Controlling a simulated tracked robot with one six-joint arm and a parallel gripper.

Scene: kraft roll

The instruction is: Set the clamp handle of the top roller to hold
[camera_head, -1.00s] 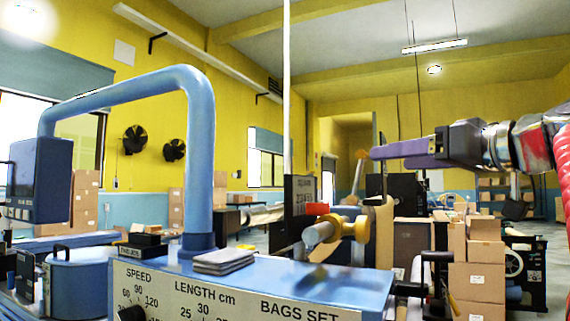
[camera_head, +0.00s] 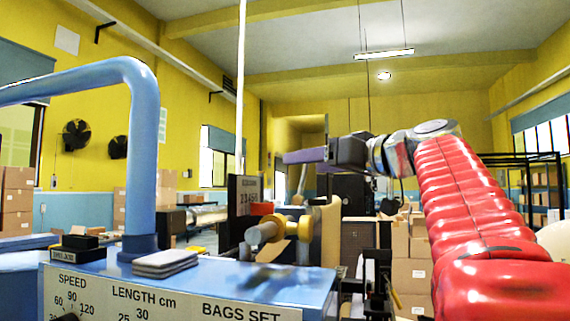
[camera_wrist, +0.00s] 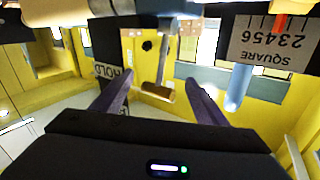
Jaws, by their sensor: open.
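The clamp handle shows in the head view as a thin grey lever (camera_head: 302,181) standing up above a grey roller (camera_head: 262,234) with yellow-gold end parts. I cannot tell for sure that this is the top roller. In the wrist view the lever (camera_wrist: 164,62) ends in a brown cylindrical grip (camera_wrist: 158,92). A HOLD label (camera_wrist: 113,73) is left of it there, partly hidden by a finger. My gripper (camera_head: 290,157) has purple fingers and is open. In the wrist view its two fingers (camera_wrist: 157,80) flank the grip, with gaps on both sides; contact is not visible.
A dark plate with digits (camera_head: 246,196) stands left of the roller, and the SQUARE 23456 plate (camera_wrist: 268,45) is at the upper right in the wrist view. The blue machine (camera_head: 190,285) with its tall bent pipe (camera_head: 143,150) fills the left front. Cardboard boxes (camera_head: 408,262) stand behind.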

